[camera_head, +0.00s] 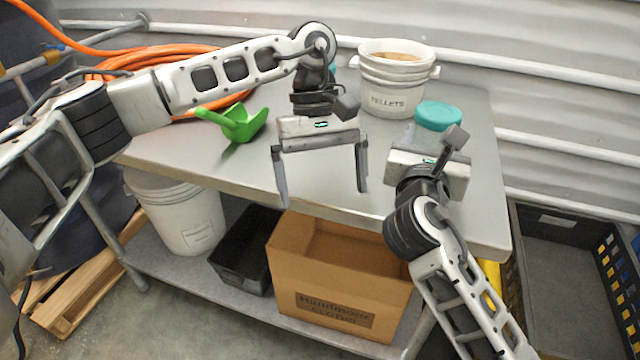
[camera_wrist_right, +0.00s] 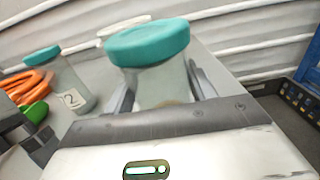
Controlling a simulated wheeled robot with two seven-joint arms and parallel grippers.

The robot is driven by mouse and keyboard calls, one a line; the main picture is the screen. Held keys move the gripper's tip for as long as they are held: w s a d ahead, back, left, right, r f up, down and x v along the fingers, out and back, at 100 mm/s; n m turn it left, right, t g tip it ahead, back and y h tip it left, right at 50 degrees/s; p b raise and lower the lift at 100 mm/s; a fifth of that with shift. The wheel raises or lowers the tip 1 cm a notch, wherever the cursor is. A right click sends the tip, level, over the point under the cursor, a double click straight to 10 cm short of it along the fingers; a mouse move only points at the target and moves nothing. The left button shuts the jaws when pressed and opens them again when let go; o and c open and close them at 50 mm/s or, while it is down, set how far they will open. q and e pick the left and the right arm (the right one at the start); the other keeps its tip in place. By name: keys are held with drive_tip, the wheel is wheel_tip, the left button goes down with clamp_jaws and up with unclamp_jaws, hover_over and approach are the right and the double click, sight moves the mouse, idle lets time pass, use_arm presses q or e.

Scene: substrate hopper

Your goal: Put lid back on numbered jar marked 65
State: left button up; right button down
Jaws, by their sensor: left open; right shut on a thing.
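A clear jar (camera_wrist_right: 160,85) stands between the fingers of my right gripper (camera_wrist_right: 165,100) in the right wrist view, with a teal lid (camera_wrist_right: 148,42) on top. That lid also shows in the head view (camera_head: 438,115), at the table's right side. My right gripper is shut on this jar's body; no number on it is visible. A second jar (camera_wrist_right: 75,88) with a teal lid (camera_wrist_right: 42,57) stands further left in the wrist view; its label shows part of a number, seemingly a 2. My left gripper (camera_head: 322,195) is open and empty, pointing down over the table's front middle.
The metal table (camera_head: 210,165) carries a white pellets bucket (camera_head: 392,92) at the back, a green scoop (camera_head: 238,125) and a coiled orange hose (camera_head: 170,55). A cardboard box (camera_head: 340,285), a black bin (camera_head: 245,255) and a white bucket (camera_head: 180,215) sit below.

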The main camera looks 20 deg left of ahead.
drive_tip(key=shift+f, duration=0.15)
drive_tip(key=shift+c, duration=2.1)
unclamp_jaws()
drive_tip(key=s, duration=1.6)
drive_tip(key=shift+a, duration=0.1)
